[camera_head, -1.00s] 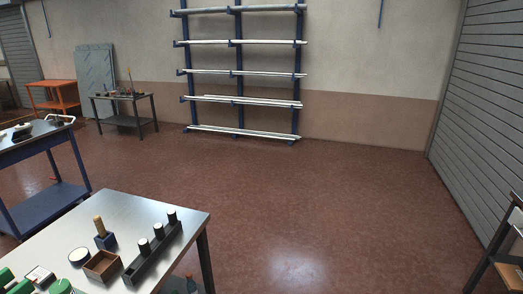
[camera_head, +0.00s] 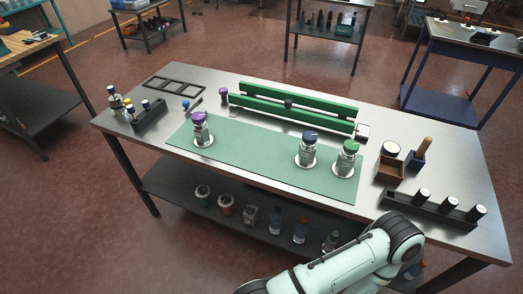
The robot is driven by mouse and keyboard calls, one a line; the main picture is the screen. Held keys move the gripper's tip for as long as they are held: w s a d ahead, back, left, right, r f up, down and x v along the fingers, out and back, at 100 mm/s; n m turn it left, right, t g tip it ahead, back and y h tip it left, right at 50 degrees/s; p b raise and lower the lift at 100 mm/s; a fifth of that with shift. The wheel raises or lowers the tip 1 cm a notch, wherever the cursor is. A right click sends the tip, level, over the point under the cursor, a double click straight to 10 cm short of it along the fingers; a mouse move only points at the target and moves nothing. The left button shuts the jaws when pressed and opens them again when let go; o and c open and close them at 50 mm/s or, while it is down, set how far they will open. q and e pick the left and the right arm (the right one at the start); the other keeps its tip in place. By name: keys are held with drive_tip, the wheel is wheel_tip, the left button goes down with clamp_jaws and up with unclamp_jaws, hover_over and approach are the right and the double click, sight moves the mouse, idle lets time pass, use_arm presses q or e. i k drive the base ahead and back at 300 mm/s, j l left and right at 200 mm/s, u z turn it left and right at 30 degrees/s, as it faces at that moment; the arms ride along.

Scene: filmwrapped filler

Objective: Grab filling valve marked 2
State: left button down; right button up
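On a green mat (camera_head: 250,157) on the metal table stand three upright valve-like pieces with clear or metal bodies. One has a purple top (camera_head: 202,130) at the left. One has a dark blue top (camera_head: 307,150) right of the middle. One has a green top (camera_head: 347,158) at the right. No number is readable on any of them, so I cannot tell which is marked 2. One of my pale arms shows at the bottom right, in front of the table. Neither of my grippers is in view.
A long green double rail (camera_head: 290,105) lies behind the mat. A dark rack (camera_head: 150,116) stands at the left. A lower shelf (camera_head: 180,190) holds jars and bottles.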

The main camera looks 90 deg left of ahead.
sight(306, 159)
drive_tip(key=u, duration=1.85)
